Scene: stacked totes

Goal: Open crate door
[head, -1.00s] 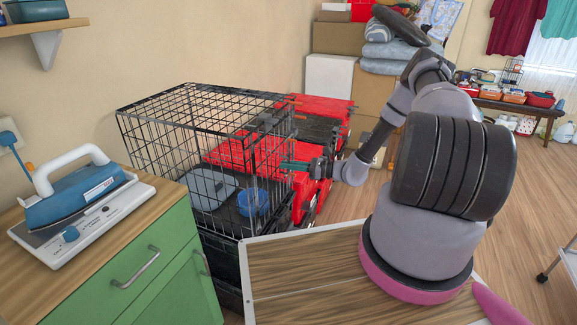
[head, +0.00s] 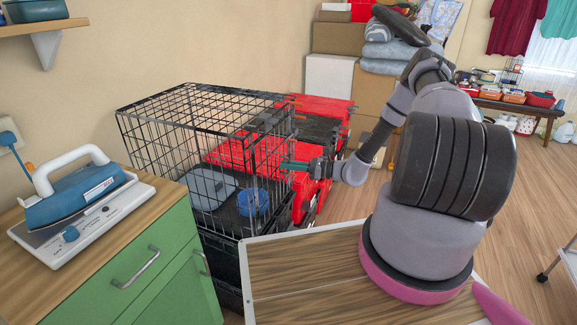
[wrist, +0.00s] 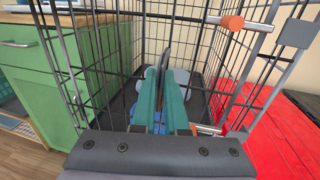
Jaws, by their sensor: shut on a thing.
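The crate is a black wire cage (head: 160,128) standing left of centre in the head view. Its wire bars (wrist: 115,45) fill much of the wrist view. My gripper (head: 285,165) is at the crate's right-hand side. In the wrist view its teal fingers (wrist: 163,72) are close together, with a thin dark part between them, seemingly a bar of the crate door; the fingers hide most of it. A metal bolt with an orange end (wrist: 232,22) sits to the upper right of the fingers. Another bolt shows low, beside the right finger. How far the door stands open is unclear.
A blue bowl (head: 253,202) and a grey cushion (head: 212,188) are inside the crate. Red and black cases (head: 322,108) stand close behind and beside it. A green cabinet (head: 170,262) with an iron (head: 85,190) is at the left. Open wooden floor lies to the right.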

